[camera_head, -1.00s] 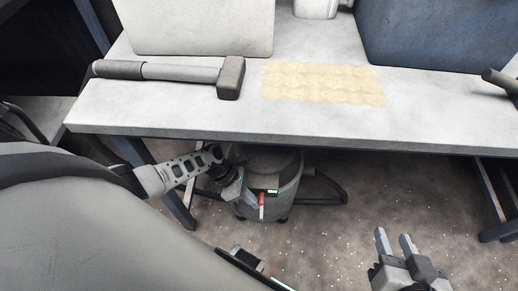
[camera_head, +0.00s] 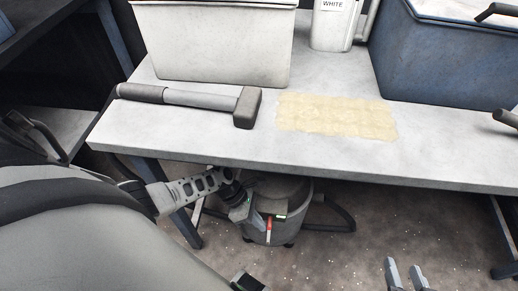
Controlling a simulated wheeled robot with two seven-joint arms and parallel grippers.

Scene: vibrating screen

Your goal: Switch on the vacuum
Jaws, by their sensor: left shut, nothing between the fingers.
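The grey vacuum (camera_head: 293,203) stands on the floor under the table, its top partly hidden by the table edge. My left arm reaches under the table from the left. My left gripper (camera_head: 256,221) is shut and empty, close to the vacuum's front, just left of the red part. I cannot tell whether it touches. My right gripper (camera_head: 404,276) is at the bottom edge, its two fingers apart with nothing between them; the rest is cut off.
The table (camera_head: 220,145) overhangs the vacuum and my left arm. On it are a hammer (camera_head: 190,97), a white bin (camera_head: 215,50), a blue bin (camera_head: 450,65), a container marked WHITE (camera_head: 335,25) and a yellowish patch (camera_head: 335,116). A dark hose (camera_head: 340,215) loops right of the vacuum.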

